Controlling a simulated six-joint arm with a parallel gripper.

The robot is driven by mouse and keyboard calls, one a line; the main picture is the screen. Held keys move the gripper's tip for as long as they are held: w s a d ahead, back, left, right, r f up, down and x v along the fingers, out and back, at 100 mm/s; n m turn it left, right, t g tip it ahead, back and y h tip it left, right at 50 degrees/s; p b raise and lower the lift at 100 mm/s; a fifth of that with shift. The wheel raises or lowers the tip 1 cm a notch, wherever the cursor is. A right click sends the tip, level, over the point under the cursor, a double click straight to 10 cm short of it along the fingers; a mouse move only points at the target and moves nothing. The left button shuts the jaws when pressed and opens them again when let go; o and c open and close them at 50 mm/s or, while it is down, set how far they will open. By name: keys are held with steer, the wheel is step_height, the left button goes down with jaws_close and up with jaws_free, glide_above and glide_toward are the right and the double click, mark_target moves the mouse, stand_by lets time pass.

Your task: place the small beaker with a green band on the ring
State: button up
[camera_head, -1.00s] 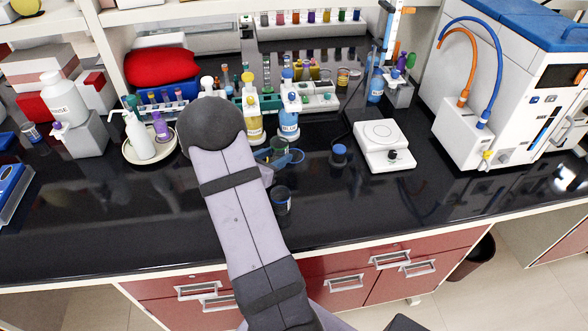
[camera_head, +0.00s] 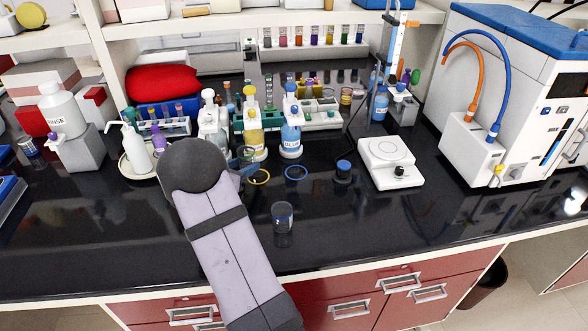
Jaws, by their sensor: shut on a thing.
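The small beaker with a green band (camera_head: 246,153) shows just past my arm, left of centre, in front of the yellow bottle. My gripper (camera_head: 246,167) is mostly hidden behind my arm's dark round joint; its bluish tip shows at the beaker, and it is shut on it. Whether the beaker touches the bench is unclear. Two rings lie flat on the black bench: a yellow ring (camera_head: 260,177) just right of my gripper, and a blue ring (camera_head: 296,173) farther right. Nothing stands in either ring.
A clear beaker with a blue band (camera_head: 282,217) stands nearer the front edge. Yellow and blue bottles (camera_head: 290,137) and racks stand behind. A dark blue-topped object (camera_head: 343,172) and a white hotplate (camera_head: 390,164) are right. The front bench is largely clear.

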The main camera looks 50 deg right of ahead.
steer(key=p, duration=0.4)
glide_above(293, 176)
steer(key=shift+w+a+r, duration=0.1)
steer(key=shift+a, duration=0.05)
steer(key=shift+s+d, duration=0.2)
steer(key=shift+s, duration=0.05)
steer(key=shift+w+f+p, duration=0.1)
steer(key=shift+f+p, duration=0.8)
steer(key=shift+f, duration=0.9)
steer(key=shift+f+b, duration=0.25)
steer(key=shift+b, duration=0.05)
steer(key=o, duration=1)
steer(key=shift+r, duration=0.1)
steer(key=shift+o, duration=0.2)
steer(key=shift+r, duration=0.1)
